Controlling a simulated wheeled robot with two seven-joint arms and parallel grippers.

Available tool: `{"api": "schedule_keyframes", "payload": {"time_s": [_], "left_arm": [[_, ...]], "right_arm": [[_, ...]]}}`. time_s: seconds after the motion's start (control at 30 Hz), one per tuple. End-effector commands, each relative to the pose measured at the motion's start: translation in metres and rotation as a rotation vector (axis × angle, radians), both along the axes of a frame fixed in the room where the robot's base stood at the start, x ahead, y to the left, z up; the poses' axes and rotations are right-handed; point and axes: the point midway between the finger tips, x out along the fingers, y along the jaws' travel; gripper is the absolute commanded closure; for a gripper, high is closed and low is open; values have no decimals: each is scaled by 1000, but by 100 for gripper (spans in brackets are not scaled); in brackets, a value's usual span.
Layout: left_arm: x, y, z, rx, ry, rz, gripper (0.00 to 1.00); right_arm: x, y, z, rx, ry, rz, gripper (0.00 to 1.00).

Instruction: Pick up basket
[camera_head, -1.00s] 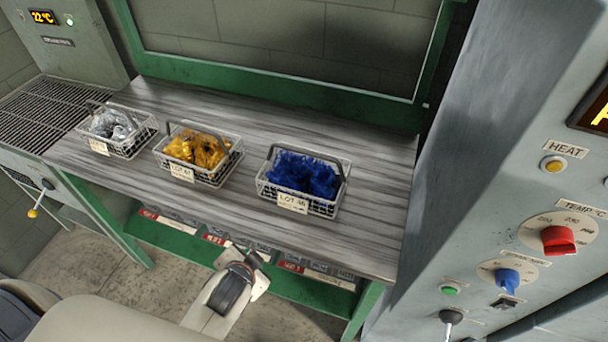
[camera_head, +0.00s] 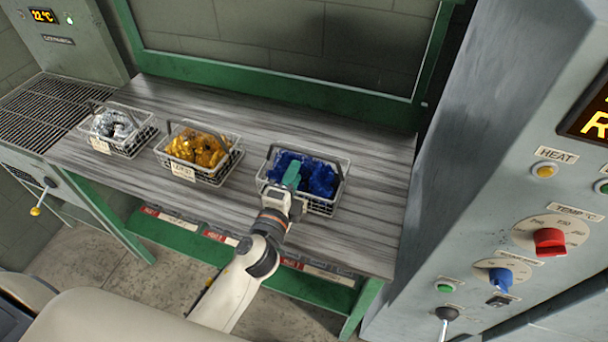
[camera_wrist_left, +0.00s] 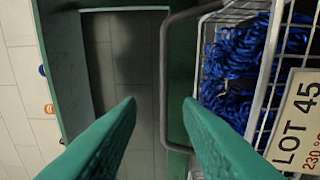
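A white wire basket of blue springs (camera_head: 324,208) stands on the table toward its right end. Its dark handle (camera_head: 337,165) shows in the head view. My left gripper (camera_head: 292,174) is at the front of this basket, its teal fingers over the blue springs. In the left wrist view, the fingers (camera_wrist_left: 160,103) are apart and empty. The basket's lot label (camera_wrist_left: 295,125) is at the right. My right gripper is not in view.
A basket of yellow springs (camera_head: 216,178) and a basket of silvery springs (camera_head: 130,146) stand to the left on the grey table (camera_head: 370,230). A machine panel with knobs (camera_head: 550,242) rises at the right. The table is clear right of the blue basket.

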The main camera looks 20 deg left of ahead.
Motion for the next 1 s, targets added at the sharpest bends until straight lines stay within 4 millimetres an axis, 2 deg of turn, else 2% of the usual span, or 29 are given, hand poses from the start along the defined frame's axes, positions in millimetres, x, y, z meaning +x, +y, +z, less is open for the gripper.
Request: {"api": "schedule_keyframes", "payload": {"time_s": [0.1, 0.37, 0.63, 0.93, 0.97, 1.0], "left_arm": [[21, 0, 2, -1, 0, 2, 67], [41, 1, 0, -4, 1, 3, 67], [79, 1, -4, -3, 1, 3, 67], [85, 2, -5, -5, 2, 3, 67], [85, 2, -5, -5, 2, 3, 69], [85, 2, -5, -5, 2, 3, 75]], "right_arm": [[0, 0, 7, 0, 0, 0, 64], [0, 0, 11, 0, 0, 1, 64], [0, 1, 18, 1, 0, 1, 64], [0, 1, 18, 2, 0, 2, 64], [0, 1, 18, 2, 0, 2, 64], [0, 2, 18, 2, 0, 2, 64]]}}
